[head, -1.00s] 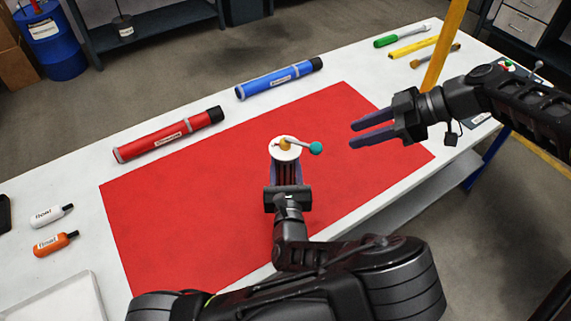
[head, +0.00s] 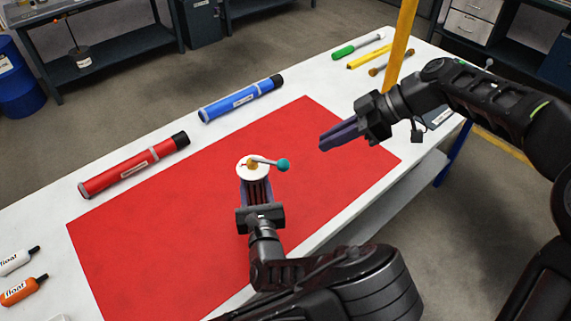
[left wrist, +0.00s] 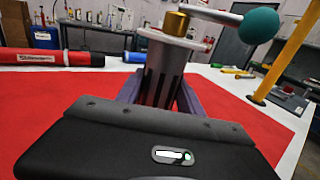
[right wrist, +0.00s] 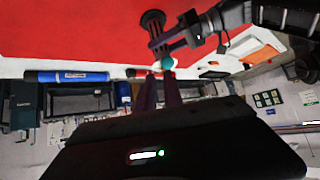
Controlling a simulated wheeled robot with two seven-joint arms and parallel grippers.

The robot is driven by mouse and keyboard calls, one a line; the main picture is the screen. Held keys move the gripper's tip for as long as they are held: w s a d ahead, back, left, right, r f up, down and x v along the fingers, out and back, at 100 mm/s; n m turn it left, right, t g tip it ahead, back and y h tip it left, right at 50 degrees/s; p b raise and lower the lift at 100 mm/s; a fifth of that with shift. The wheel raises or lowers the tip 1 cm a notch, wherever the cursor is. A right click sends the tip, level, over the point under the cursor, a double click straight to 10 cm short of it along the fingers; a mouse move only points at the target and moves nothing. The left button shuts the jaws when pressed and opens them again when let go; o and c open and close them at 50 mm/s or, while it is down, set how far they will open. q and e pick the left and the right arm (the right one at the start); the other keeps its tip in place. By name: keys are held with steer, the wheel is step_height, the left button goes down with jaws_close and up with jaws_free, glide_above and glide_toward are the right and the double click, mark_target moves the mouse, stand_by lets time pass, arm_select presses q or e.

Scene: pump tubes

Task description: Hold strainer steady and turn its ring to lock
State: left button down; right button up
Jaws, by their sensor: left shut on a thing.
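The strainer (head: 251,163) stands upright above the red mat, with a white round top, a brass hub (left wrist: 175,24) and a lever ending in a teal ball (head: 283,165). In the left wrist view its slotted pale body (left wrist: 163,70) sits between the fingers. My left gripper (head: 255,186) is shut on that body from the near side. My right gripper (head: 322,142) is apart from the strainer, to the right of the ball, its fingers pointing left. In the right wrist view its narrowly spaced fingers (right wrist: 160,82) are empty, with the teal ball (right wrist: 167,62) beyond their tips.
The red mat (head: 330,190) is otherwise clear on the white table. A red tube (head: 133,167) and a blue tube (head: 240,99) lie behind it. Tools, including a green-handled one (head: 344,51), lie at the far right near a yellow post (head: 401,45). Two small bottles (head: 22,290) lie at left.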

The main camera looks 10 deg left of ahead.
steer(key=m, duration=0.1)
steer(key=w+d+m, duration=0.1)
steer(key=m, duration=0.1)
steer(key=d+m+h, duration=0.1)
steer(key=shift+w+d+r+m+t, duration=0.2)
steer(key=shift+w+m+t, duration=0.1)
steer(key=shift+w, duration=0.1)
jaws_close()
steer(key=m, duration=0.2)
steer(key=d+m, duration=0.1)
steer(key=m, duration=0.1)
steer(key=shift+w+h, duration=0.2)
steer(key=shift+h, duration=0.1)
steer(key=shift+a+f, duration=0.1)
steer(key=shift+f, duration=0.05)
steer(key=s+a+f, duration=0.2)
steer(key=a+f, duration=0.4)
steer(key=a, duration=0.3)
steer(key=shift+s+a+f, duration=0.2)
steer(key=shift+f, duration=0.15)
